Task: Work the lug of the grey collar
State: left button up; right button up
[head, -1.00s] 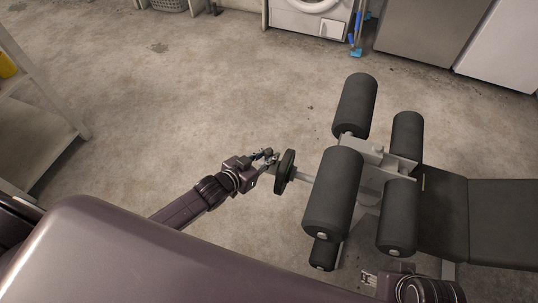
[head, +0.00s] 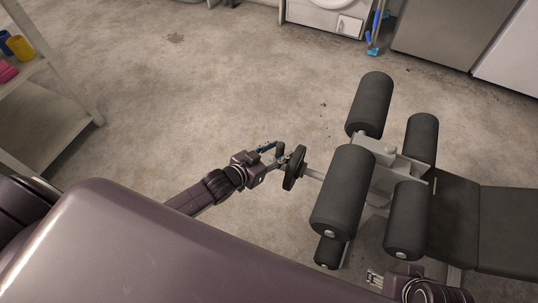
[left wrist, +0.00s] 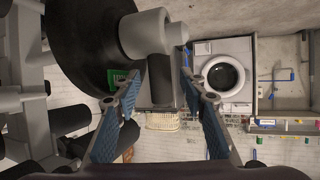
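The grey collar (left wrist: 148,35) sits on the bar end in front of a black weight plate (left wrist: 80,45), which also shows in the head view (head: 293,169). Its dark lug (left wrist: 160,88) hangs down from the collar in the left wrist view. My left gripper (head: 278,155) is open at the plate's near side. In the left wrist view its fingers (left wrist: 163,76) stand on either side of the lug, with gaps showing. My right gripper (head: 374,278) is low in the head view, away from the collar; its finger opening is unclear.
A bench with black rollers (head: 343,190) and a dark pad (head: 505,225) stands right of the plate. A shelf (head: 50,105) is at the left. A washing machine (head: 330,14) is at the back. The floor between is clear.

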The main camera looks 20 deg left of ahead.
pick_arm(q)
jog(key=v, duration=1.1)
jog(key=shift+s, duration=0.25)
pick_arm(e)
jog(key=shift+s, duration=0.15)
